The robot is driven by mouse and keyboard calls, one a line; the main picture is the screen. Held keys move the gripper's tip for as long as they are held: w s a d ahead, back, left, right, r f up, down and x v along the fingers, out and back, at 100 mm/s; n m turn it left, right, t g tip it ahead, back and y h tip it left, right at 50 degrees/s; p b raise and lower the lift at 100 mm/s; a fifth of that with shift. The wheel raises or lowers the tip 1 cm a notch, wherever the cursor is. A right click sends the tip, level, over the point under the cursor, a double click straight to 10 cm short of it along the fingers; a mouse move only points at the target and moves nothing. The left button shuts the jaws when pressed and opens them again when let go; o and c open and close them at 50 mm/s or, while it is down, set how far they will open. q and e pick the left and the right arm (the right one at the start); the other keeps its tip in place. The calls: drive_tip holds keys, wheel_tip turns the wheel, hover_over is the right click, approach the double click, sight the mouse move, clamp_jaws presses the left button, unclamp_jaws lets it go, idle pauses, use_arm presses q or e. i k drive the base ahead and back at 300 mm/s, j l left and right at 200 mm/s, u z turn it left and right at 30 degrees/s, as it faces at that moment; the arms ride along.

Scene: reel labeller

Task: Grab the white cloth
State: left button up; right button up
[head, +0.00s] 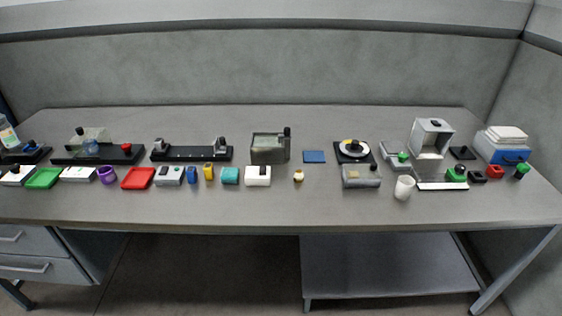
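A stack of white, flat, folded-looking pieces (506,134), which looks like cloth, lies on top of a blue and white box (502,153) at the far right of the table. The pieces are small in the picture, so I cannot tell how many there are. Neither my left gripper nor my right gripper is in view, and nothing is seen touching the stack.
A grey open-fronted machine (431,138) stands left of the box. A black pad (462,153), a red block (494,171) and a green-topped piece (522,171) sit close by. A white cup (404,187) stands near the front. The table's back strip is clear.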

sight(499, 135)
drive_tip(key=z, duration=1.4)
drive_tip(key=i+l, duration=0.15)
drive_tip(key=l, duration=0.25)
drive_tip(key=i+l+u, duration=0.1)
drive_tip(key=l, duration=0.25)
drive_tip(key=i+l, duration=0.25)
drive_tip(key=l, duration=0.15)
drive_tip(key=u, duration=0.05)
